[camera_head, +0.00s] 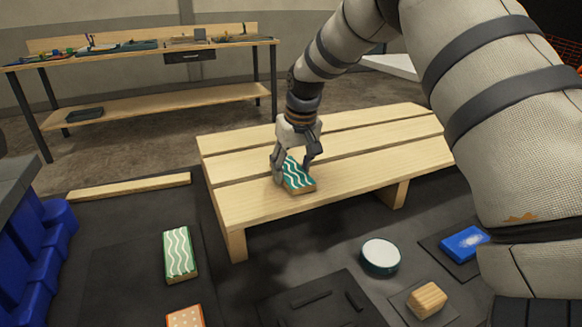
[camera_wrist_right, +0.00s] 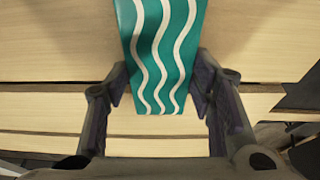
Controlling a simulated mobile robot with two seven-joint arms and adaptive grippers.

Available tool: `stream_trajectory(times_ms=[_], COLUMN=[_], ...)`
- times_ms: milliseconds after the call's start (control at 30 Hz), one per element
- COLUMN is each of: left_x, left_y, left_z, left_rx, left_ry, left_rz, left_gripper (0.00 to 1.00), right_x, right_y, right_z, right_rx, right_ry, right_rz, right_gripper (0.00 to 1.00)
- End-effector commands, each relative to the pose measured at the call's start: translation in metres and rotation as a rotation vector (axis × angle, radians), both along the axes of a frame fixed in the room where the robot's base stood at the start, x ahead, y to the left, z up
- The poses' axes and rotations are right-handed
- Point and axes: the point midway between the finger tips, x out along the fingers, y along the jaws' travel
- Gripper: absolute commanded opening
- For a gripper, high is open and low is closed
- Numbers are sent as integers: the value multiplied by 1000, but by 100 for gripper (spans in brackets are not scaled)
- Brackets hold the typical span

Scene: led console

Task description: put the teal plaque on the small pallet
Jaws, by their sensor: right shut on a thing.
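The teal plaque (camera_head: 298,176) has white wavy lines and a wooden edge. It is at the slatted wooden pallet (camera_head: 240,205), over its front slats towards the left; I cannot tell whether it rests on them or is just above. My right gripper (camera_head: 295,165) is shut on the plaque from above. In the right wrist view the plaque (camera_wrist_right: 162,50) sits between the two fingers (camera_wrist_right: 160,90), with pallet slats (camera_wrist_right: 50,65) behind it. My left gripper is not in view.
A green wavy-lined block (camera_head: 180,254), an orange dotted block (camera_head: 185,317), a round white-topped piece (camera_head: 380,256), a wooden block (camera_head: 427,299) and a blue block (camera_head: 464,243) lie on the dark surface. Blue bins (camera_head: 40,250) stand left. A workbench (camera_head: 150,60) stands behind.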

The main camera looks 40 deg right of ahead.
Motion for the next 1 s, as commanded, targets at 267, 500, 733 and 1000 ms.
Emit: stream_trajectory(times_ms=[267, 500, 733, 1000], left_x=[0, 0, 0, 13], left_y=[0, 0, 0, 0], left_z=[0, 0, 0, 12], left_rx=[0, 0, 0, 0], left_ry=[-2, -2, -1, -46], left_rz=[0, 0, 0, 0], left_gripper=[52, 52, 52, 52], right_x=[0, 0, 1, -13], right_y=[0, 0, 0, 5], right_z=[-2, -4, -2, 61], right_rx=[0, 0, 0, -3], right_ry=[-3, -3, -4, -18], right_rz=[0, 0, 0, 2], right_gripper=[19, 70, 70, 70])
